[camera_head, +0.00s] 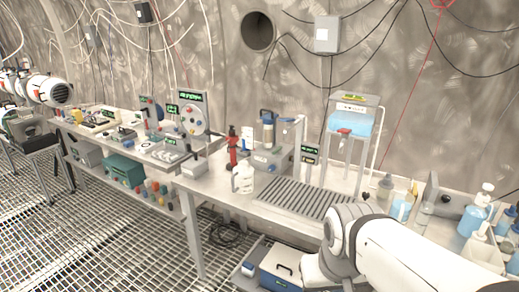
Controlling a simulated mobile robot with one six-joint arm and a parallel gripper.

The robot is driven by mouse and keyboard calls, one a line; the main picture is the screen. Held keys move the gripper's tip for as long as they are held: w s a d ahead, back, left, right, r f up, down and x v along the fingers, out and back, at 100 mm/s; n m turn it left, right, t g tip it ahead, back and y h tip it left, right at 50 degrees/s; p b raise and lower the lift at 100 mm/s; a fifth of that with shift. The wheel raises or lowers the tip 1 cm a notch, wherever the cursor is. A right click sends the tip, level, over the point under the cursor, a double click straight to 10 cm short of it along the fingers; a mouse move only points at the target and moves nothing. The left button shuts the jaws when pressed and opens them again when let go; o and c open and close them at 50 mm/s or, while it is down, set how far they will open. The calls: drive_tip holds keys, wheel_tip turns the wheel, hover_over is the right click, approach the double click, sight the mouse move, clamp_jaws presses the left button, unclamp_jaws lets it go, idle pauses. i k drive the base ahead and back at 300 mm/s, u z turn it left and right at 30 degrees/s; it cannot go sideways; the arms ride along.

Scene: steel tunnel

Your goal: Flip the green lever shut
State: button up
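I cannot make out a green lever for certain in the head view; the fittings on the bench are too small to tell. Upright panels with green-lit displays, one at the back left (194,114), stand on the steel bench (222,192). A row of small coloured knobs (158,190), some red and some greenish, shows below the bench at the left. My white arm reaches in from the lower right, with its grey joint in front of the bench. Its end runs down toward the bottom edge, and my gripper is not in view.
A water tank on a frame (351,122), a red-topped pump device (233,150) and a white jug (243,178) stand on the bench. Bottles (478,212) crowd its right end. A blue box (282,264) sits below. The grated floor (110,240) at left is clear.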

sight(279, 148)
drive_tip(key=u, duration=0.15)
drive_tip(key=k, duration=1.35)
drive_tip(key=u, duration=0.5)
drive_tip(key=i, duration=2.4)
drive_tip(key=z, duration=0.6)
